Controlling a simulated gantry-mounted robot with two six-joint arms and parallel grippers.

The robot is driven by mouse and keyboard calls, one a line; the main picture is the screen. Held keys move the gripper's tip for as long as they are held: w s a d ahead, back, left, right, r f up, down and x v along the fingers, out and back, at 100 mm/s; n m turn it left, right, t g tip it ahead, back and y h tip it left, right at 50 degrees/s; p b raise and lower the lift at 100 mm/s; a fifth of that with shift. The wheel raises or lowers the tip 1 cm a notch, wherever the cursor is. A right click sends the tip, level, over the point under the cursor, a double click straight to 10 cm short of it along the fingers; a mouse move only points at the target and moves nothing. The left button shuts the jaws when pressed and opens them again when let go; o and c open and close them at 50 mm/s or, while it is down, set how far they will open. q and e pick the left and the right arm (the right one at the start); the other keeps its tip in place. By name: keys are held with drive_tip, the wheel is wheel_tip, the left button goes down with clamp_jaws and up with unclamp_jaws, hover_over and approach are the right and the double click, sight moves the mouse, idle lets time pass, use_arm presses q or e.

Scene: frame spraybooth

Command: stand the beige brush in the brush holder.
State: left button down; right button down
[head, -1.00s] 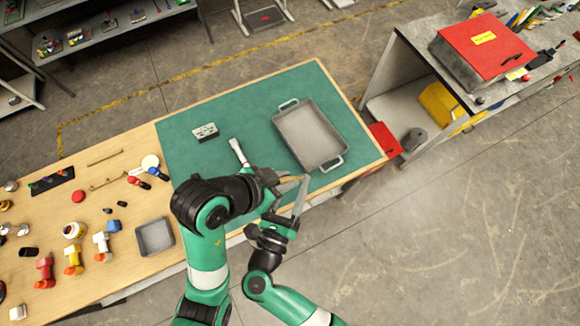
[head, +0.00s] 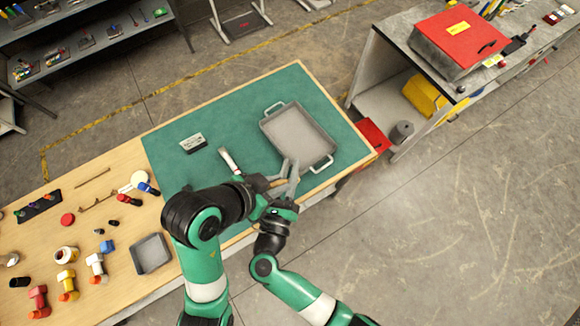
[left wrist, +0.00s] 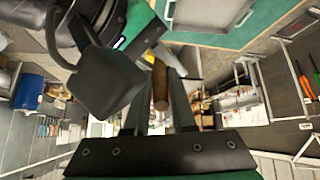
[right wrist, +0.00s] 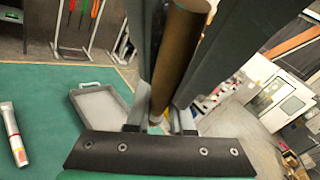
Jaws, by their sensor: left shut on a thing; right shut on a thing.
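The beige brush is between my two grippers; its brown round handle (left wrist: 160,84) shows in the left wrist view and also fills the middle of the right wrist view (right wrist: 181,50). My left gripper (head: 281,187) is shut on it. My right gripper (head: 289,168), just above in the head view, is also shut on it. The fingers cross closely, and the brush's bristles are not clear. A small pale block with a dark top (head: 193,143) stands at the mat's back left; I cannot tell whether it is the brush holder.
A grey tray with handles (head: 299,138) lies on the green mat (head: 236,122), close beyond the grippers. A white tube (head: 228,160) lies left of it. Tools and a small grey tray (head: 150,254) occupy the wooden table at left. The mat's back middle is clear.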

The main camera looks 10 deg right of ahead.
use_arm(q)
drive_tip(key=c, duration=0.7)
unclamp_jaws()
